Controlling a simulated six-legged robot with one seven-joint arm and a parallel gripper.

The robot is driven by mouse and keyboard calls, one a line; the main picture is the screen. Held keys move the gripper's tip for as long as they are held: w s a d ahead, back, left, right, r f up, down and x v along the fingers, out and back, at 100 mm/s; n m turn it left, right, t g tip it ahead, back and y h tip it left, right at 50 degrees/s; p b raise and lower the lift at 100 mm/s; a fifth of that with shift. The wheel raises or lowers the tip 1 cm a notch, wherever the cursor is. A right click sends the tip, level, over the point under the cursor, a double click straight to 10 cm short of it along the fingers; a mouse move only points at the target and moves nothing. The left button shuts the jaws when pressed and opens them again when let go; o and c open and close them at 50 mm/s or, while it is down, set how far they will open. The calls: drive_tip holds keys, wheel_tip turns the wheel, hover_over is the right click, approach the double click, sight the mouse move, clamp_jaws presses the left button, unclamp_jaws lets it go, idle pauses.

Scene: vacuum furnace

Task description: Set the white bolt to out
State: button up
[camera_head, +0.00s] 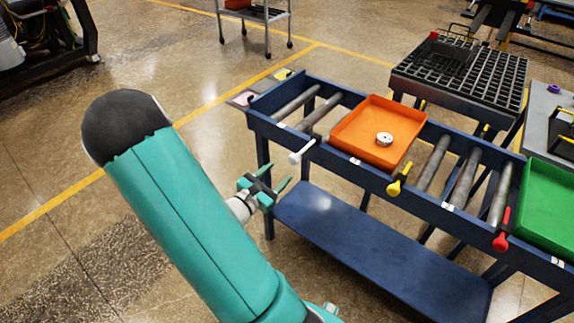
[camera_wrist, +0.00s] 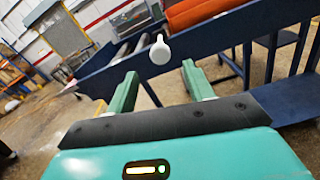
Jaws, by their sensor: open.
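The white bolt (camera_head: 301,152) sticks out from the front side rail of the blue roller table (camera_head: 410,194), left of the orange tray. In the wrist view the white bolt (camera_wrist: 160,51) shows its round knob end-on, ahead of my gripper and between the lines of its two fingers. My gripper (camera_head: 284,184) is open and empty, a short way in front of and below the bolt, not touching it. In the wrist view both green fingers of my gripper (camera_wrist: 157,82) are apart with clear space between them.
An orange tray (camera_head: 360,142) holding a round metal part (camera_head: 384,139) rests on the rollers. A yellow bolt (camera_head: 398,181) and a red bolt (camera_head: 502,234) stick out farther right. A green tray (camera_head: 547,205) is at the right.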

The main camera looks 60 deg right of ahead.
drive_tip(key=a, duration=0.3)
drive_tip(key=w+a, duration=0.1)
drive_tip(key=a, duration=0.1)
drive_tip(key=shift+a, duration=0.3)
drive_tip(key=a+r+m+t+y, duration=0.4)
drive_tip(key=a+r+m+y, duration=0.3)
drive_tip(key=a, duration=0.9)
drive_tip(key=a+r+m+t+y, duration=0.4)
drive_tip(key=a+r+m+y, duration=0.3)
drive_tip(key=a+r+y, duration=0.3)
drive_tip(key=w+a+r, duration=0.1)
drive_tip(key=a+r, duration=0.2)
drive_tip(key=a, duration=0.3)
drive_tip(key=shift+y, duration=0.4)
drive_tip(key=shift+f, duration=0.1)
drive_tip(key=shift+c, duration=0.4)
